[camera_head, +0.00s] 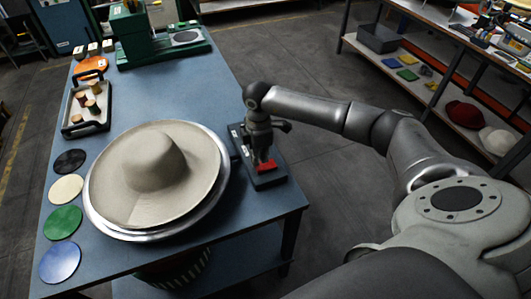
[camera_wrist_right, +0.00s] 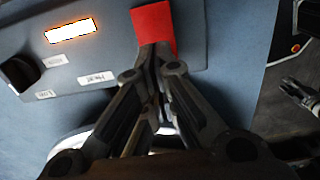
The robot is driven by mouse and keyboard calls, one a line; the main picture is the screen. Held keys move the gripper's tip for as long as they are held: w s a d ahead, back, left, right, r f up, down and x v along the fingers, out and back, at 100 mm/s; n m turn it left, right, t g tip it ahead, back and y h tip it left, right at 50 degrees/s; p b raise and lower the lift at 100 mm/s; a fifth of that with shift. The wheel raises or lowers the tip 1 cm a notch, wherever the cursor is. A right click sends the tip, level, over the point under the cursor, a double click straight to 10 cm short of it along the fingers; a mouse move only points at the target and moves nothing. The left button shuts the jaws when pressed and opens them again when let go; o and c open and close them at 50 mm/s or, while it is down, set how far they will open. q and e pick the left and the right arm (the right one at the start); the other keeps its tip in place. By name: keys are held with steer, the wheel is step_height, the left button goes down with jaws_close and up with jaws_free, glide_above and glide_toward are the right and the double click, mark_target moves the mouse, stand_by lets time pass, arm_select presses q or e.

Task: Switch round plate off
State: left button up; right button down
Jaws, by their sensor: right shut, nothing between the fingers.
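A control box (camera_head: 262,178) with a red switch (camera_head: 266,166) stands at the table's right edge. In the right wrist view the box (camera_wrist_right: 105,88) shows a glowing light (camera_wrist_right: 71,30), a black knob (camera_wrist_right: 20,72), small labels and the red switch (camera_wrist_right: 152,20). My right gripper (camera_head: 263,158) is shut and empty. Its fingertips (camera_wrist_right: 155,50) overlap the lower part of the red switch; whether they touch it I cannot tell. A silver round plate (camera_head: 222,190) lies left of the box, with a wide-brimmed beige hat (camera_head: 152,165) on it. A gripper-like part (camera_wrist_right: 300,98), perhaps my left gripper, shows at the wrist view's right edge.
The blue table (camera_head: 110,270) also bears several coloured discs (camera_head: 63,221) along its left side, a tray (camera_head: 88,122) with wooden pieces and a green machine (camera_head: 165,48) at the back. A shelf (camera_head: 400,78) stands apart at the right, across open floor.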

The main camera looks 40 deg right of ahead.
mark_target(260, 166)
steer(key=shift+s+f+b, duration=0.1)
steer(key=shift+f+b, duration=0.8)
steer(key=shift+f, duration=0.4)
stand_by(0.4)
steer(key=shift+r, duration=0.1)
steer(key=shift+r+p, duration=0.85)
steer(key=shift+p, duration=0.05)
steer(key=shift+r+p, duration=1.95)
steer(key=shift+r, duration=0.65)
